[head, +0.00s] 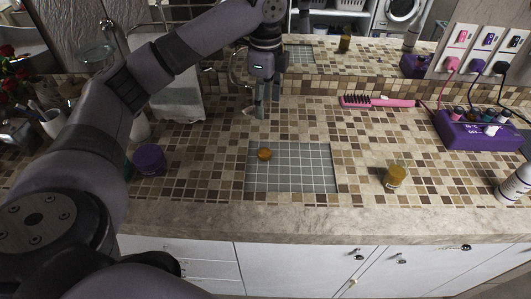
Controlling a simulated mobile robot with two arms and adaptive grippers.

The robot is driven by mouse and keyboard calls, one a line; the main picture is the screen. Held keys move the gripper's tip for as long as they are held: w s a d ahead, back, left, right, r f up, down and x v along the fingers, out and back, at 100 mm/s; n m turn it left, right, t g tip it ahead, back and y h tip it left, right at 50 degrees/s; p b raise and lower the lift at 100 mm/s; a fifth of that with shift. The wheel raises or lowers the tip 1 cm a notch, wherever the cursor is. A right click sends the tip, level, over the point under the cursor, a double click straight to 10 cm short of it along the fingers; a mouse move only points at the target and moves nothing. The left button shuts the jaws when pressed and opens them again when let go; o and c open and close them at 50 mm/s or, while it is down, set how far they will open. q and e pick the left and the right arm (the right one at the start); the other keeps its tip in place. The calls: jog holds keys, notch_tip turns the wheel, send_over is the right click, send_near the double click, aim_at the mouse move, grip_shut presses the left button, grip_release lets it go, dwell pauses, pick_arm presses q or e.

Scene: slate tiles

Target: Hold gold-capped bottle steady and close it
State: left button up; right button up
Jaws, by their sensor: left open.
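A small gold-brown cap (264,154) lies on the upper left part of a grey grid mat (310,180) on the tiled counter. A short amber bottle (395,178) stands upright on the counter, to the right of the mat and apart from it. No separate cap can be made out on its top. My left gripper (262,108) points down over the counter behind the mat, beyond the cap in the picture. It is open, and nothing shows between its fingers. My right gripper is not in view.
A pink hairbrush (375,101) lies at the back right, near a purple power strip (478,131) with cables. A white bottle (515,185) stands at the right edge. A purple jar (149,159) is on the left. The counter between mat and amber bottle is clear.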

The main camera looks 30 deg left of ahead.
pick_arm(q)
notch_tip(320, 180, down, 5)
jog(key=p, duration=0.1)
send_over(266, 152)
notch_tip(266, 152, down, 6)
jog(key=shift+f, duration=0.65)
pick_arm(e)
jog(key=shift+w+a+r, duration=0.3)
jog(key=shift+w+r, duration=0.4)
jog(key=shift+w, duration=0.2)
pick_arm(q)
jog(key=shift+f+p, duration=0.85)
jog(key=shift+f, duration=1.75)
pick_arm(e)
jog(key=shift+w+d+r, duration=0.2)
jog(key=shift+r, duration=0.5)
pick_arm(q)
jog(key=c, duration=0.8)
